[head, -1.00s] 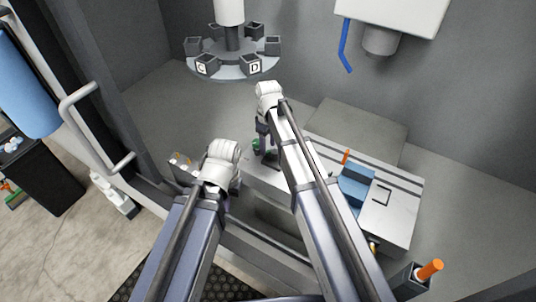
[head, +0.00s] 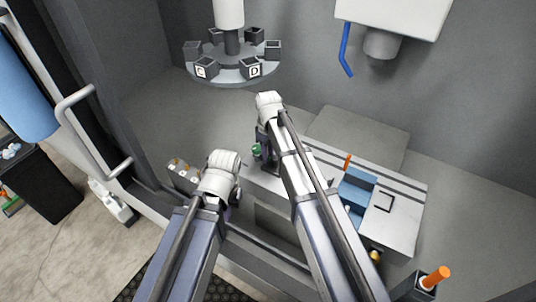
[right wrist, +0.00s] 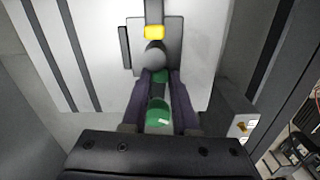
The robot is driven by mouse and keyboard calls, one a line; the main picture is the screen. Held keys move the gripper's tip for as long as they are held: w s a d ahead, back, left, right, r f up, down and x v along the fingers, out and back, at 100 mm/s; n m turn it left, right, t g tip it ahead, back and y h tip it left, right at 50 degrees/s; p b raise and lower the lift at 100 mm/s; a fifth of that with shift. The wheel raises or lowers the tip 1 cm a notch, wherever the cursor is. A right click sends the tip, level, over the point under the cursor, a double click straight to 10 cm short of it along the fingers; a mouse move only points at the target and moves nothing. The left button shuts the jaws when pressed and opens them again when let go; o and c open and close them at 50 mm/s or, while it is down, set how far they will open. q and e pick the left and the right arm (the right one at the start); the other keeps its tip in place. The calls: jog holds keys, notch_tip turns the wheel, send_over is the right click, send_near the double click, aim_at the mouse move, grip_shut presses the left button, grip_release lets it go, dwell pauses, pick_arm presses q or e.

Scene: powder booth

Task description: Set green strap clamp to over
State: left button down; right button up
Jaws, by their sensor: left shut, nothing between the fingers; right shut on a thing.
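The green strap clamp shows in the right wrist view as a green handle (right wrist: 158,113) with a dark grey bar and a second green part behind it. My right gripper (right wrist: 158,92) is shut on it, with a purple finger on each side. In the head view a bit of the green clamp (head: 257,151) shows beside the right gripper (head: 263,140), at the left end of the light grey bench.
The bench (head: 405,232) carries a blue block (head: 357,188) and an orange peg. A round carousel (head: 232,78) with lettered dark boxes hangs at the back. A small holder (head: 183,171) stands left of the bench. A dark bin with an orange handle (head: 437,276) is at right.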

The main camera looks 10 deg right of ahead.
grip_shut()
jog(key=shift+w+d+n, duration=0.2)
jog(key=shift+n, duration=0.5)
jog(key=o, duration=0.9)
grip_release()
jog(key=shift+r, duration=0.15)
notch_tip(320, 180, up, 8)
jog(key=p, duration=0.8)
jog(key=shift+f, duration=0.2)
